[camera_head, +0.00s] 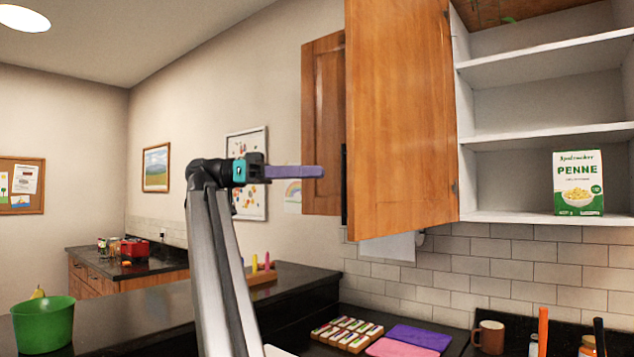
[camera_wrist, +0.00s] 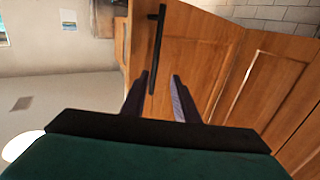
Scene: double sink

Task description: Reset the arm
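My gripper (camera_head: 318,172) is raised in front of the upper cabinet, with its fingers pointing right in the head view. The wrist view shows the two fingers of my gripper (camera_wrist: 160,76) spread apart with nothing held. The open wooden cabinet door (camera_head: 402,120) stands to the right of the fingertips. Its black bar handle (camera_head: 344,185) is just right of the fingertips, with a small gap showing. In the wrist view the handle (camera_wrist: 156,45) lines up with the space between the fingers. My arm rises from the bottom of the head view.
The open cabinet's shelf (camera_head: 510,218) holds a penne box (camera_head: 578,183). Below, the dark counter has a spice rack (camera_head: 347,333), purple cloth (camera_head: 420,337) and brown mug (camera_head: 489,337). A green bowl (camera_head: 43,325) is lower left. The space left of my arm at gripper height looks clear.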

